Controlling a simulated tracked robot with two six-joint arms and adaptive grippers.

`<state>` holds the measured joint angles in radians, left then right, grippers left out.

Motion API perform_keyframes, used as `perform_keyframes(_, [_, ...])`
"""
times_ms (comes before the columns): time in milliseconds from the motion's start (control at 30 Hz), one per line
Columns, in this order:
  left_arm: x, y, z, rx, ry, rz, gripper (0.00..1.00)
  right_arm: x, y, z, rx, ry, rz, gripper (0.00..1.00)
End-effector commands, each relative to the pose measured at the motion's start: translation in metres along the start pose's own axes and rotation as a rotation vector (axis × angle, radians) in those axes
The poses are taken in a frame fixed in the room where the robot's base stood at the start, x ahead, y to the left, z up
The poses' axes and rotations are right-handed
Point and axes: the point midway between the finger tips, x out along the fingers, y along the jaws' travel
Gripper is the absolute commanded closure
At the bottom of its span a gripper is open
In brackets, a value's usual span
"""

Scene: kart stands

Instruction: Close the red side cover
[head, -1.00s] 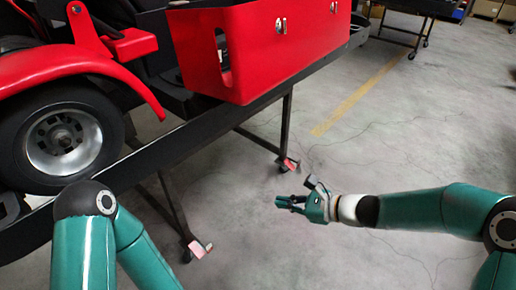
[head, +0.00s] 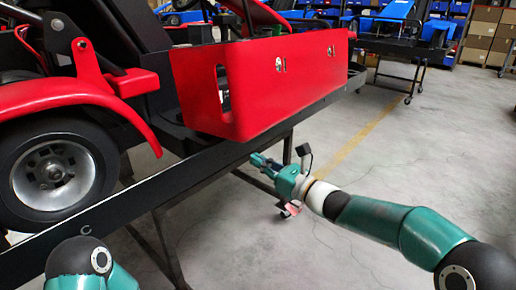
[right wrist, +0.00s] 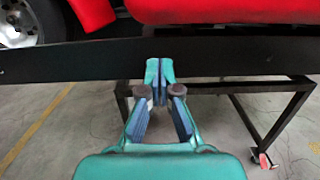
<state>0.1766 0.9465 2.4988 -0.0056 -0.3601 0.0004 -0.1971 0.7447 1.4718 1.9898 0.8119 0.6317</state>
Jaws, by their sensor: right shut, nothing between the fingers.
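The red side cover (head: 265,80) is the large red panel on the kart's side, with a slot near its left end and metal latches on its face. Its red lower part also shows at the top of the right wrist view (right wrist: 225,10). My right gripper (head: 257,160) is just below the cover's lower edge, beside the black stand rail, apart from the cover. In the right wrist view its fingertips (right wrist: 159,72) are together in front of the rail, with nothing between them. Only my left arm's elbow shows at the lower left of the head view; its gripper is out of view.
The black stand rail (head: 165,190) runs under the kart, with legs and a caster below. A black wheel (head: 55,170) and red fender (head: 70,100) are at the left. The grey floor (head: 410,165) at the right is clear. Blue karts (head: 395,30) and boxes stand behind.

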Motion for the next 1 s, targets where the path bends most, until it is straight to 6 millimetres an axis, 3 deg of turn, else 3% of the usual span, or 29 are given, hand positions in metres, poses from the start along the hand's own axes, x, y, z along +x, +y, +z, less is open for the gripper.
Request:
perform_keyframes(33, [-0.003,0.001,0.000,0.000,0.000,0.000,0.60,0.000,0.000,0.015,-0.007,-0.005,0.000,1.00])
perform_keyframes(233, [-0.005,0.002,0.000,0.000,0.000,0.000,0.60,0.005,-0.001,0.034,-0.004,-0.002,-0.001,1.00])
perform_keyframes(767, [-0.007,0.003,0.000,0.000,0.000,0.000,0.60,0.006,0.000,0.040,-0.002,0.001,-0.003,1.00])
perform_keyframes(1000, [-0.026,0.009,0.000,0.000,0.000,0.000,0.60,0.004,-0.004,0.052,-0.004,0.030,-0.010,1.00])
